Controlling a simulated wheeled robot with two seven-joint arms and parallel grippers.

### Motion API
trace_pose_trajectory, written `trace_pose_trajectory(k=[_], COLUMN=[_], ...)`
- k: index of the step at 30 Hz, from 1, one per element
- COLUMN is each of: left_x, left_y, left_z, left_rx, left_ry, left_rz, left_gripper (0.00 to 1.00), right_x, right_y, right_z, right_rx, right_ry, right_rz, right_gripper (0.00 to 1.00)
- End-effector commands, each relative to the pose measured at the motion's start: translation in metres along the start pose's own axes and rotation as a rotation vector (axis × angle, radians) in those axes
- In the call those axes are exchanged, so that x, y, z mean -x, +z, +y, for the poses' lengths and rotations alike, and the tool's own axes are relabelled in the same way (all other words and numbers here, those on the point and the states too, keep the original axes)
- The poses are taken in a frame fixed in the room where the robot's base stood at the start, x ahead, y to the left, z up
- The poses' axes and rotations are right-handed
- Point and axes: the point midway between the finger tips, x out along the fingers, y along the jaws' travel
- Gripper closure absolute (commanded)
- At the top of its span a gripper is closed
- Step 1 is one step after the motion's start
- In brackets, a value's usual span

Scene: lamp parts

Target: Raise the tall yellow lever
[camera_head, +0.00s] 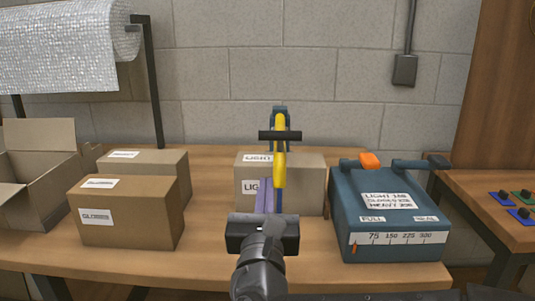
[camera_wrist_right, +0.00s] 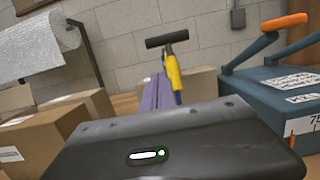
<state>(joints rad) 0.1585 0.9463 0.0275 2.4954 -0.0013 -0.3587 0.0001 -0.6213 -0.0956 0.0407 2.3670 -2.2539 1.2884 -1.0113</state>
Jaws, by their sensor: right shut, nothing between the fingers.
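The tall yellow lever (camera_head: 280,160) stands near the middle of the bench, in front of a blue post (camera_head: 280,109). It has a black crossbar handle (camera_head: 280,136) near its top. In the right wrist view the lever (camera_wrist_right: 174,72) and its black crossbar (camera_wrist_right: 167,38) show just beyond my fingers. My right gripper (camera_head: 265,190) is shut and empty, its purple fingers pointing at the lower part of the lever. The fingers (camera_wrist_right: 157,92) appear just left of the lever; I cannot tell whether they touch it. My gripper hides the lever's lower mount. My left gripper is not in view.
A cardboard box (camera_head: 310,180) stands behind the lever. More boxes (camera_head: 130,212) stand to the left, one open (camera_head: 35,170). A blue machine (camera_head: 388,215) with an orange-tipped handle (camera_head: 369,160) stands close on the right. A bubble-wrap roll (camera_head: 65,45) hangs at the back left.

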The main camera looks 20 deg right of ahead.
Motion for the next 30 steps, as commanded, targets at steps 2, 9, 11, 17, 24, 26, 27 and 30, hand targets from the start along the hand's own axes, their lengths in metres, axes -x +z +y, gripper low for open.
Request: trace_pose_trajectory(k=[2, 9, 11, 17, 24, 26, 27, 30], left_x=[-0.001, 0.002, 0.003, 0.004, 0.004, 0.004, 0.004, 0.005], left_y=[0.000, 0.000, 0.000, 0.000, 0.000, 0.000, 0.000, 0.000], left_z=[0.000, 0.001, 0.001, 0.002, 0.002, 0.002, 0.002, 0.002], left_rx=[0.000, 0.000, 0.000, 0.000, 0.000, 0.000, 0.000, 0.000], left_ry=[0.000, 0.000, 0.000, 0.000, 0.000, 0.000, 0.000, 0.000], left_rz=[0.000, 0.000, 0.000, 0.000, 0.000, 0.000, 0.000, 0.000], left_gripper=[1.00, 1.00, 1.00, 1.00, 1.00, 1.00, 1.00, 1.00], right_x=[-0.017, -0.061, -0.067, -0.079, -0.080, -0.080, -0.080, -0.080], right_y=[-0.001, 0.010, 0.016, 0.027, 0.028, 0.028, 0.028, 0.029], right_z=[0.000, 0.000, 0.000, 0.000, 0.000, 0.000, 0.000, 0.000], right_rx=[0.000, -0.002, -0.002, 0.000, 0.000, 0.000, 0.000, 0.000], right_ry=[-0.003, -0.001, 0.000, 0.001, 0.001, 0.001, 0.001, 0.001], right_rz=[0.001, -0.002, -0.002, -0.001, 0.000, 0.000, 0.000, 0.001], right_gripper=[1.00, 1.00, 1.00, 1.00, 1.00, 1.00, 1.00, 1.00])
